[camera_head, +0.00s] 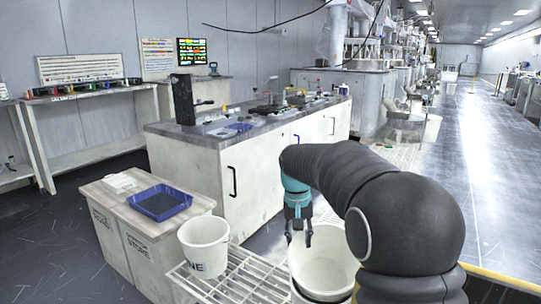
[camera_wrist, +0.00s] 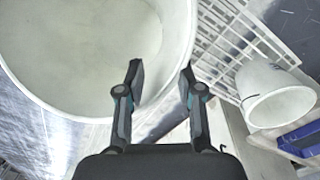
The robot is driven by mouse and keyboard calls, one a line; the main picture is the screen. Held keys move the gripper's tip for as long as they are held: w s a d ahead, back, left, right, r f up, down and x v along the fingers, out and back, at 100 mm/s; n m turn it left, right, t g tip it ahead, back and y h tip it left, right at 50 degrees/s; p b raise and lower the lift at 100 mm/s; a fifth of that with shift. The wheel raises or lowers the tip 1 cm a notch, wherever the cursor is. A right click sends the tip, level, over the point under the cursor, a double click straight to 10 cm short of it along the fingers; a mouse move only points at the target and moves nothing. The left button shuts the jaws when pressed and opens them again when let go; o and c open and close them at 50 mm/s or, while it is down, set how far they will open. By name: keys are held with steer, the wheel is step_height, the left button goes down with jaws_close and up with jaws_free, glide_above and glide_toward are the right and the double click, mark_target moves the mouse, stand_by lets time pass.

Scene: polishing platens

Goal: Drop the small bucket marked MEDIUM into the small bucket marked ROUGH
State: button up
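A white bucket (camera_head: 325,262) stands at the bottom centre of the head view, partly hidden by my arm. Its wide open mouth fills the upper left of the wrist view (camera_wrist: 85,45), and its inside looks empty. A second pale edge shows low on it in the head view; I cannot tell whether that is another bucket. My gripper (camera_head: 299,238) is open and empty at its rim; in the wrist view the fingertips (camera_wrist: 160,72) lie on either side of the rim line. Contact cannot be told. No MEDIUM or ROUGH marking is readable.
A white bucket (camera_head: 203,246) with letters ending "NE" stands on a white slatted rack (camera_head: 240,275), to the left. Beyond it, a blue tray (camera_head: 160,202) lies on a low cabinet. A long workbench (camera_head: 240,165) stands behind. Open floor lies at the right.

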stand_by(0.4)
step_height(320, 180, up, 12)
steer(key=shift+a, duration=0.45)
